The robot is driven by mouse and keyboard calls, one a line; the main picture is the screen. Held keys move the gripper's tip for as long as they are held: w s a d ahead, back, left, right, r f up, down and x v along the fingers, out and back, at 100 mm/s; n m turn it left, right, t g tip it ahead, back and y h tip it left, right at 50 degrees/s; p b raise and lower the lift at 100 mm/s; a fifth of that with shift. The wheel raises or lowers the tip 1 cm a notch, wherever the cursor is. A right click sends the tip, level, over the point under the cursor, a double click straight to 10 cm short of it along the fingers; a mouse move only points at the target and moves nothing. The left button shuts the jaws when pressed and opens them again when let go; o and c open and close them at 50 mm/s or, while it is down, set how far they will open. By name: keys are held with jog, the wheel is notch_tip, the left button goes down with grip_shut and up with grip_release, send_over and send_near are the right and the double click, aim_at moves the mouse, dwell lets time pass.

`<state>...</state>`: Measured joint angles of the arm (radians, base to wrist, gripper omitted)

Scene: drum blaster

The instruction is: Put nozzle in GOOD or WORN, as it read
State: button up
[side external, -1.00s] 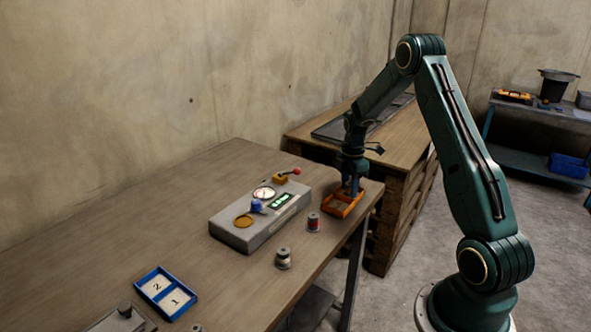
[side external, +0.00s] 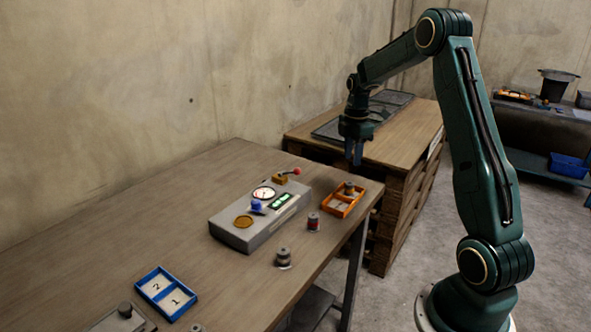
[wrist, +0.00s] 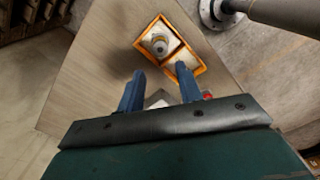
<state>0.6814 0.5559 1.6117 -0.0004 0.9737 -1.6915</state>
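The nozzle (side external: 348,188), a small grey-brown cylinder, stands in the far compartment of the orange two-compartment tray (side external: 333,208) at the table's right end. In the wrist view the nozzle (wrist: 159,46) stands in one compartment of the orange tray (wrist: 203,70); the other compartment looks empty. Which compartment is GOOD or WORN cannot be read. My gripper (side external: 355,158) is above and behind the tray, clear of it. In the wrist view its blue fingers (wrist: 160,84) are apart with nothing between them.
A grey gauge box (side external: 240,232) with a dial and green display stands left of the tray. A red-banded spool (side external: 313,222) and a grey spool (side external: 283,258) stand in front. A blue tray (side external: 152,295) marked 2 and 1 lies near left.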

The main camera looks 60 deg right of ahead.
jog(key=shift+r, duration=0.6)
jog(key=s+a+r+m+t+h, duration=0.1)
jog(key=s+a+r+m, duration=0.2)
jog(key=a+r, duration=0.5)
jog(key=s+a+r+m+t, duration=0.25)
jog(key=a+r, duration=0.25)
jog(key=a, duration=0.6)
jog(key=s+a+m+t+y, duration=0.1)
jog(key=s+a+m, duration=0.5)
jog(key=s+a, duration=0.6)
jog(key=shift+s+t, duration=0.55)
jog(key=shift+s, duration=0.95)
jog(key=shift+f, duration=0.1)
